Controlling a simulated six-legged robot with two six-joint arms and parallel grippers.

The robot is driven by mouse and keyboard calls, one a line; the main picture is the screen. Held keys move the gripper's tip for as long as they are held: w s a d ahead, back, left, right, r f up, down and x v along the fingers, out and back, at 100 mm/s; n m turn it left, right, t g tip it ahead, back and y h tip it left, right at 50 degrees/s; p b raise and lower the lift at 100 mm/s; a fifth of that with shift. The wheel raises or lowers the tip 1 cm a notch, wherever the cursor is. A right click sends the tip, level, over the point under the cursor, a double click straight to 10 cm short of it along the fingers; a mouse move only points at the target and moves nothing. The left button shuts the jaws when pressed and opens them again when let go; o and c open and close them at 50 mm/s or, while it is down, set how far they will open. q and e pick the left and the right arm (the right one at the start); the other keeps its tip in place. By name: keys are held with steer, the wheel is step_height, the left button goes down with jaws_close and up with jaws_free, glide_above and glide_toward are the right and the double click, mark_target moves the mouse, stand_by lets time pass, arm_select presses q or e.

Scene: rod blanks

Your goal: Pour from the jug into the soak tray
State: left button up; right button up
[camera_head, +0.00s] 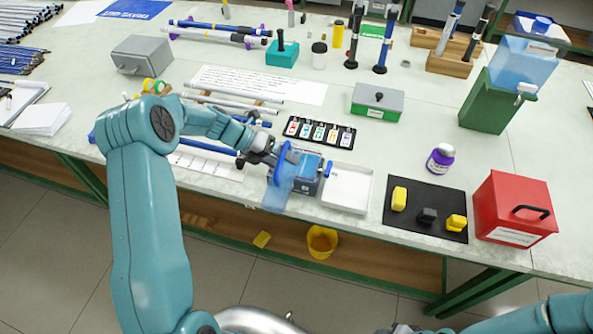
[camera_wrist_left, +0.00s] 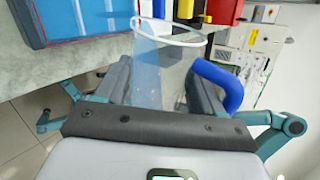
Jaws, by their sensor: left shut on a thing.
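My left gripper (camera_head: 284,165) is shut on a translucent blue jug (camera_head: 281,194) at the table's front edge. In the left wrist view the jug (camera_wrist_left: 150,78) stands between the two dark fingers, with its white rim beyond them and its thick blue handle (camera_wrist_left: 228,84) at the right. A shallow blue tray with a thin red line inside, apparently the soak tray (camera_wrist_left: 85,32), lies beside the jug; in the head view the jug and gripper partly cover it. I see no stream of liquid, and the jug's tilt is unclear. My right gripper is out of view.
A white tray (camera_head: 347,188) lies just right of the jug. Beyond it are a black mat (camera_head: 425,227) with small blocks and a red box (camera_head: 514,208). A dark rack of coloured pieces (camera_head: 319,132) stands behind. A purple bottle (camera_head: 440,158) stands at right.

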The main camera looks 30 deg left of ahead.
arm_select(q)
steer(key=shift+w+r+g, duration=0.1)
steer(key=shift+r+g, duration=0.1)
steer(key=shift+g, duration=0.1)
stand_by(0.9)
steer(key=shift+w+r+n+g, duration=0.15)
steer(key=shift+n+g, duration=0.15)
steer(key=shift+n, duration=0.1)
stand_by(0.8)
